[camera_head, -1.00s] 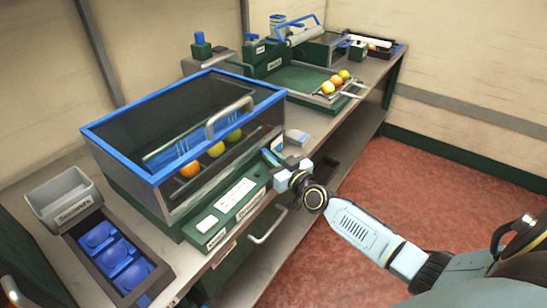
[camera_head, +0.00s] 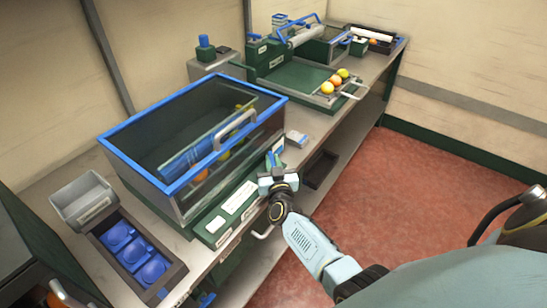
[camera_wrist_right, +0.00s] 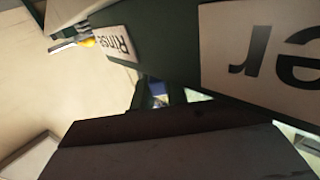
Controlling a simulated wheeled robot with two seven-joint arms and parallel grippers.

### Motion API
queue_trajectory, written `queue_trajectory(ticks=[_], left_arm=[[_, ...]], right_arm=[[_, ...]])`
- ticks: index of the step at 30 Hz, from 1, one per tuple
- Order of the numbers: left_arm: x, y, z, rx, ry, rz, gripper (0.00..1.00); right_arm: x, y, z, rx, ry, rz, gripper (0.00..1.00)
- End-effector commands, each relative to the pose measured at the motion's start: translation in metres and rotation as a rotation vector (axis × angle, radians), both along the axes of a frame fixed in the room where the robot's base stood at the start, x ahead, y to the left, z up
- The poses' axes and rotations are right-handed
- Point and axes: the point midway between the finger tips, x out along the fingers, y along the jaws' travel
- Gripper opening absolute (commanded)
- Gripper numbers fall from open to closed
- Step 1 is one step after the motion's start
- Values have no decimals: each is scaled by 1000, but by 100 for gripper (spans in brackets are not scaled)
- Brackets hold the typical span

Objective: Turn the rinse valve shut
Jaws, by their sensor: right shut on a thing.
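The glass-walled wash tank (camera_head: 137,155) with a blue rim stands on the bench, fruit showing through its front. A green ledge with white label plates (camera_head: 240,197) runs along its front. My right gripper (camera_head: 273,170) is at the ledge's right end, shut on what looks like the rinse valve's handle (camera_head: 273,159), a small blue-green piece mostly hidden by the jaws. In the right wrist view, dark fingers fill the lower part and a "Rinse" label (camera_wrist_right: 122,43) shows upside down beside green housing. The valve's exact angle cannot be told. My left gripper is out of view.
Left of the tank are a grey bin (camera_head: 84,198) and a dark tray with blue round pieces (camera_head: 132,252). A green tray (camera_head: 290,75) with several fruits stands behind to the right. A small grey box (camera_head: 297,139) lies near my gripper. Red floor at right is open.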

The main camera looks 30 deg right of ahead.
Motion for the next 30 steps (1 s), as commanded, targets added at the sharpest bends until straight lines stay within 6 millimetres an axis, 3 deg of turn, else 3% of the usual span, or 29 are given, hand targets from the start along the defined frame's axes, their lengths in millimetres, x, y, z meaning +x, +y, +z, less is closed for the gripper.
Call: queue_trajectory(ticks=[18,19,23,30], left_arm=[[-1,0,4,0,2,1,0],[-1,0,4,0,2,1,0],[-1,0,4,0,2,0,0],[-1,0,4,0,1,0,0]], right_arm=[[1,1,0,-1,-1,-50,0],[1,1,0,-1,-1,-50,17],[1,1,0,0,-1,-50,34],[0,1,0,0,-1,-51,36]])
